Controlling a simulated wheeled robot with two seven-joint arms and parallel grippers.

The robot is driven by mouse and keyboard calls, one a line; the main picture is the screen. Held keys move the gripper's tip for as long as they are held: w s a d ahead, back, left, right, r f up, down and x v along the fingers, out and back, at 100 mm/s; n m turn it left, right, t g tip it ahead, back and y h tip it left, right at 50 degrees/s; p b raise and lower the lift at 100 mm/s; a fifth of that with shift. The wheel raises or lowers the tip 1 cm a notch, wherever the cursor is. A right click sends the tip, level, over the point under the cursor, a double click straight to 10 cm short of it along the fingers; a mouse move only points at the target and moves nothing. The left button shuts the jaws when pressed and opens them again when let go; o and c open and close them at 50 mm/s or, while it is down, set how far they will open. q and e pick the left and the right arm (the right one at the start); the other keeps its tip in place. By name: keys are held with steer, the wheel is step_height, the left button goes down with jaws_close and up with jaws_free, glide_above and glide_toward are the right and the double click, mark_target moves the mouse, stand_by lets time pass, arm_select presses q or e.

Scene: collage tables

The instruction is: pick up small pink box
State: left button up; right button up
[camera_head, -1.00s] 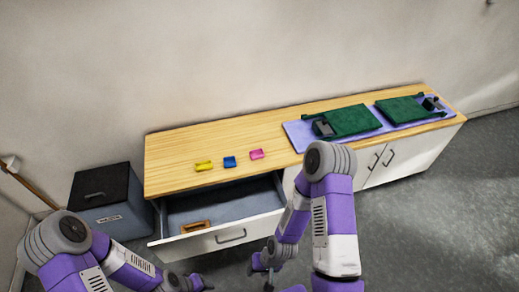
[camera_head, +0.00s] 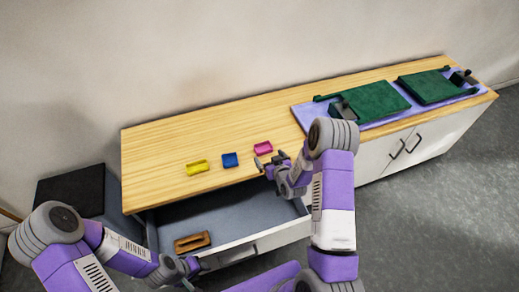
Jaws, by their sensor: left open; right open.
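The small pink box (camera_head: 263,148) lies on the wooden tabletop (camera_head: 200,135) near its front edge. It is the rightmost of three small boxes in a row. My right gripper (camera_head: 268,163) is open and empty, just in front of the pink box, with its fingers close to it; I cannot tell whether they touch. My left gripper (camera_head: 194,270) is low, in front of the open drawer, away from the pink box.
A blue box (camera_head: 230,160) and a yellow box (camera_head: 197,167) lie left of the pink one. The drawer (camera_head: 225,215) below is open and holds a brown wooden item (camera_head: 192,242). Green items (camera_head: 375,101) lie on a purple mat (camera_head: 303,112) at right. A dark bin (camera_head: 72,190) stands at left.

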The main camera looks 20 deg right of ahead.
mark_target(261, 144)
steer(key=shift+w+d, duration=0.25)
steer(key=shift+w, duration=0.65)
steer(key=shift+w+f+b, duration=0.3)
steer(key=shift+w+f, duration=0.05)
steer(key=shift+w, duration=0.25)
steer(key=x, duration=0.1)
steer(key=b+x, duration=0.1)
steer(key=x, duration=0.2)
steer(key=shift+d+f, duration=0.3)
steer(key=shift+f, duration=0.1)
steer(key=shift+w+f+b, duration=0.1)
steer(key=shift+w+b, duration=0.2)
steer(key=shift+w, duration=0.05)
steer(key=c, duration=0.8)
